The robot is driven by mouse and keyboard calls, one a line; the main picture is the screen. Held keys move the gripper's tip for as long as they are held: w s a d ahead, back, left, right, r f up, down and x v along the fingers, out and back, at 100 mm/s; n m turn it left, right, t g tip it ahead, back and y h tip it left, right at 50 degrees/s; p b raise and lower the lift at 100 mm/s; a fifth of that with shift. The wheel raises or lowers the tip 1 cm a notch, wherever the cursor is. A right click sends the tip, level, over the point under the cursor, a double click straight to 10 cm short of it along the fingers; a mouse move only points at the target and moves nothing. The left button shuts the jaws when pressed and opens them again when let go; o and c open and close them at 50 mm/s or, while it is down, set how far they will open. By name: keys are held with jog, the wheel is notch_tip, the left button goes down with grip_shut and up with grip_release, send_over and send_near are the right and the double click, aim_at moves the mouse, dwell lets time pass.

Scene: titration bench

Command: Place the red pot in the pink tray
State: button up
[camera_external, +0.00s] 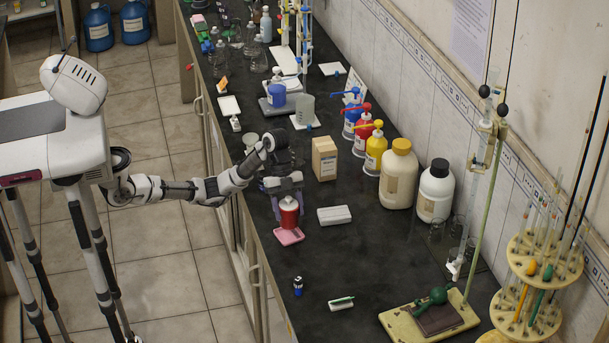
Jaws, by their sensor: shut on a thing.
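The red pot (289,214) with a white top is upright near the front edge of the dark bench. My gripper (287,196) is shut on it near its top, with the fingers pointing down. The pink tray (289,238) is small and flat and lies directly below the pot in the picture. The pot's base overlaps the tray's back part in this view. I cannot tell whether the base touches the tray or hangs just above it.
A white box (334,215) lies just right of the tray, and a cardboard box (324,158) stands behind. Pump bottles (375,150) and large jars (398,175) line the wall. A small blue bottle (298,286) stands nearer; the bench between is clear.

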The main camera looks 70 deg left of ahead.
aim_at(289, 218)
jog(key=shift+f, duration=2.2)
jog(key=shift+f, duration=0.1)
jog(key=o, duration=1.1)
jog(key=shift+r, duration=0.2)
jog(key=v, duration=1.2)
